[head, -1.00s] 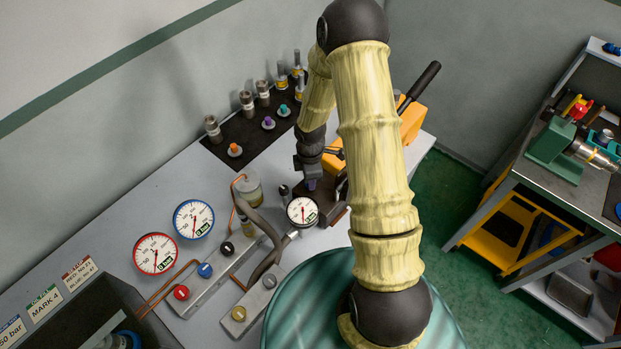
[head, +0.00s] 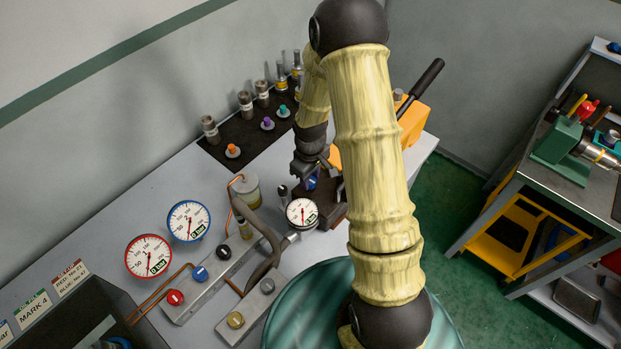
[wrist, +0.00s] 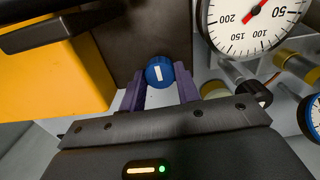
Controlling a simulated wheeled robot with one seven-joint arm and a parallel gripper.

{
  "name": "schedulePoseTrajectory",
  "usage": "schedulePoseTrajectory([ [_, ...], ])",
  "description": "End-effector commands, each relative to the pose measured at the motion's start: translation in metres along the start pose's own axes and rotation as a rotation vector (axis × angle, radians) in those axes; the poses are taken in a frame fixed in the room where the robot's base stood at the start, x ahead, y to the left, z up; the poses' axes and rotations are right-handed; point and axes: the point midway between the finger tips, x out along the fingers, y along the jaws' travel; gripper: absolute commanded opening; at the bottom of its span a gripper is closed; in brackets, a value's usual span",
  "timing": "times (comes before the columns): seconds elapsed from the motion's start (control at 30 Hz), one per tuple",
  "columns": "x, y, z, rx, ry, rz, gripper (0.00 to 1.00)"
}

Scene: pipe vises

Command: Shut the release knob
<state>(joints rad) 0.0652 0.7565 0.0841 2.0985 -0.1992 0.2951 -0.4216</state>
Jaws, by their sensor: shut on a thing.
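The release knob (wrist: 159,72) is a blue round knob with a white bar mark, on the dark block (wrist: 150,28) beside the yellow body. In the wrist view it sits between the purple fingertips of my gripper (wrist: 160,82), which is shut on it. The white bar stands nearly upright in that view. In the head view the blue knob (head: 310,183) shows just under my gripper (head: 308,174); my arm hides part of the block behind it.
A white gauge (head: 302,213) stands close by the knob. The yellow body with a black lever (head: 421,86) is behind my arm.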

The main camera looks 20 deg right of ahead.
Motion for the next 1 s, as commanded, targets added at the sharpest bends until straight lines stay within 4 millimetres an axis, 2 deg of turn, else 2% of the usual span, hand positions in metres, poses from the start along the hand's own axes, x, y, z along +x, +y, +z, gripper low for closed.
schedulePoseTrajectory([
  [0.23,-0.0014,0.0013,-0.0018,0.064,0.006,0.004,0.09],
  [0.63,-0.0018,0.0014,-0.0019,0.072,0.006,0.004,0.09],
  [0.67,-0.0019,0.0014,-0.0019,0.072,0.006,0.004,0.36],
  [0.77,-0.0016,0.0012,-0.0015,0.071,0.005,0.003,0.54],
  [1.0,-0.0008,0.0005,-0.0007,0.070,0.003,0.002,0.54],
])
